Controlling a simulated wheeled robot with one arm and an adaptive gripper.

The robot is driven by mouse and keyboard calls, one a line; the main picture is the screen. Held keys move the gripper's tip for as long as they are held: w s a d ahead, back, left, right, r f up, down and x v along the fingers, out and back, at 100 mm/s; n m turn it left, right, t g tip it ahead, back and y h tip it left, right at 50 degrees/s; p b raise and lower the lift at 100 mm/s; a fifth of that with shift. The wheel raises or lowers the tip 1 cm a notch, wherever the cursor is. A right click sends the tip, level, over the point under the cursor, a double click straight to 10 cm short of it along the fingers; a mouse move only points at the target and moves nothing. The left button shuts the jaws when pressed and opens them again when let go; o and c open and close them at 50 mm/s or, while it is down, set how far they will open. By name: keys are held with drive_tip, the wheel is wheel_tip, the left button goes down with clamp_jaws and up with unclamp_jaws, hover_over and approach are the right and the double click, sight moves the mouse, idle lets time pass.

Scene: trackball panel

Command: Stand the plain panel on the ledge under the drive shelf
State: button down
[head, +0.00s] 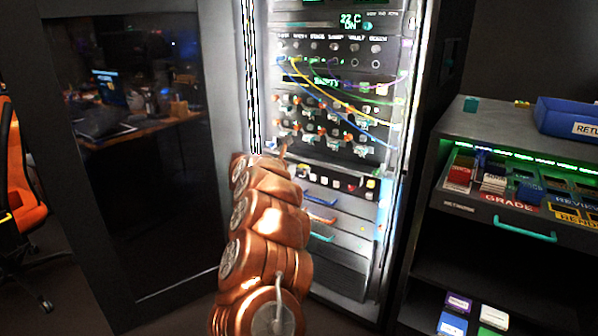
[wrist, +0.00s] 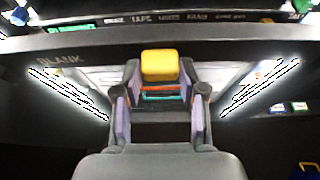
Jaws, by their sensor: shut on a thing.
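My gripper (wrist: 160,93) has its two purple-padded fingers shut on a yellow grip (wrist: 160,64) at the middle of a wide dark panel (wrist: 105,50). The panel is marked BLANK at its left and looks plain otherwise. It spans most of the wrist view and sits below a labelled strip. I cannot tell whether it touches anything. In the head view, the drive shelf (head: 340,183) appears as a row of coloured tabs in the rack. My copper arm hides the gripper and panel there. The ledge cannot be told apart for sure.
The rack (head: 335,100) has patch cables hanging across its upper front. Below the shelf are drawers with orange and teal handles (head: 320,220). A dark glass door (head: 130,130) stands open at left. A cabinet (head: 520,215) with an open drawer and blue bin (head: 575,118) stands at right.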

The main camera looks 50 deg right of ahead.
sight(308, 161)
drive_tip(key=shift+w+a, duration=0.1)
drive_tip(key=shift+a, duration=0.1)
drive_tip(key=shift+d+r+p, duration=0.25)
drive_tip(key=shift+d+p, duration=0.75)
drive_tip(key=shift+p, duration=0.15)
drive_tip(key=d+p, duration=0.3)
drive_tip(key=p, duration=0.1)
drive_tip(key=shift+d+f+p, duration=0.1)
drive_tip(key=shift+d+p, duration=0.15)
drive_tip(key=shift+p, duration=0.05)
drive_tip(key=shift+w+d+f, duration=0.1)
drive_tip(key=shift+d, duration=0.05)
drive_tip(key=shift+b, duration=0.45)
idle(0.9)
drive_tip(key=shift+d+p, duration=0.6)
drive_tip(key=shift+p, duration=0.3)
idle(0.3)
drive_tip(key=shift+d+p, duration=0.65)
drive_tip(key=shift+p, duration=0.4)
